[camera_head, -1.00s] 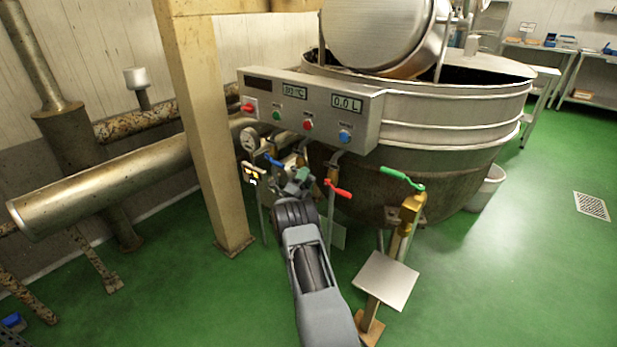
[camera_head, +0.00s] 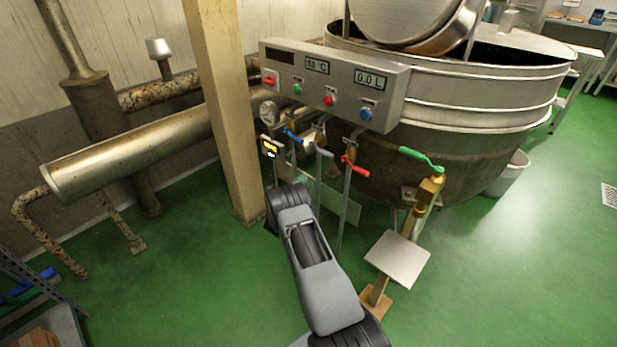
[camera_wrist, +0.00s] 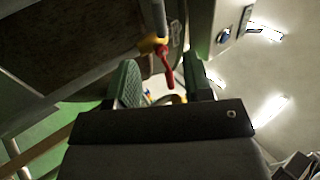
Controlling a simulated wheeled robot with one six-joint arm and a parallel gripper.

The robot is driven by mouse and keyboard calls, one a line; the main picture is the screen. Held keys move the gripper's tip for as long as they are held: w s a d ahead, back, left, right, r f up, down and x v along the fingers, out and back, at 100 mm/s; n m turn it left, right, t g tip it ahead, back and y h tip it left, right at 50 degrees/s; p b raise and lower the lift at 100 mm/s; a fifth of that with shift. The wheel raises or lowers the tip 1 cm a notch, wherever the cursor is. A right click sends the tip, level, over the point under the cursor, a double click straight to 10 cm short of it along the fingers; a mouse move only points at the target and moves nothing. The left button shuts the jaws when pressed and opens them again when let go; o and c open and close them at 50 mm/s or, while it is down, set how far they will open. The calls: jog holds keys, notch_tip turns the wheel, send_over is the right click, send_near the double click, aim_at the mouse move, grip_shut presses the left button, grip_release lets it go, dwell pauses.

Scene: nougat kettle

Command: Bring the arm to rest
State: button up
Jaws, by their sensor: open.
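My arm (camera_head: 320,275) reaches forward from the bottom of the head view, bent, with its dark wrist (camera_head: 288,202) low in front of the valves. The jaws are hidden behind the wrist there. In the wrist view my gripper (camera_wrist: 163,78) is open, with two green-padded fingers apart. A red valve handle (camera_wrist: 166,68) shows in the gap, beyond the fingers; I see no contact. The same red handle (camera_head: 354,167) is in the head view, above and right of the wrist.
The large steel kettle (camera_head: 460,112) and its control panel (camera_head: 330,88) stand ahead. Also near are a blue handle (camera_head: 292,135), a green handle (camera_head: 421,158), a square plate on a post (camera_head: 397,258) and a beige column (camera_head: 222,120). Green floor (camera_head: 500,270) is free at right.

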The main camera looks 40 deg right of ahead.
jog(key=shift+f, duration=0.1)
dwell(0.6)
jog(key=s+d+f+m+g+y, duration=0.2)
jog(key=s+f+m+g+y, duration=0.25)
jog(key=s+f+m, duration=0.35)
jog(key=s+a+r+m+g+y+p, duration=0.3)
jog(key=s+r+m+g+y, duration=0.15)
jog(key=m, duration=0.35)
jog(key=s+a+r+m+g+y+p, duration=0.35)
jog(key=r+m, duration=0.25)
jog(key=m, duration=0.2)
jog(key=s+a+r+m+t+y+p, duration=0.3)
jog(key=a+r, duration=0.4)
jog(key=r, duration=0.5)
jog(key=s+a+r+m+t+y+p, duration=0.4)
jog(key=a+r+m+y+p, duration=0.1)
jog(key=r, duration=0.8)
jog(key=s+a+r+m+t+y+p, duration=0.3)
jog(key=a+r+m+p, duration=0.3)
jog(key=a+r+p, duration=0.3)
notch_tip(320, 180, up, 4)
jog(key=shift+s+a+f+m+y, duration=0.3)
jog(key=shift+s+a+y, duration=0.2)
jog(key=shift+s, duration=0.25)
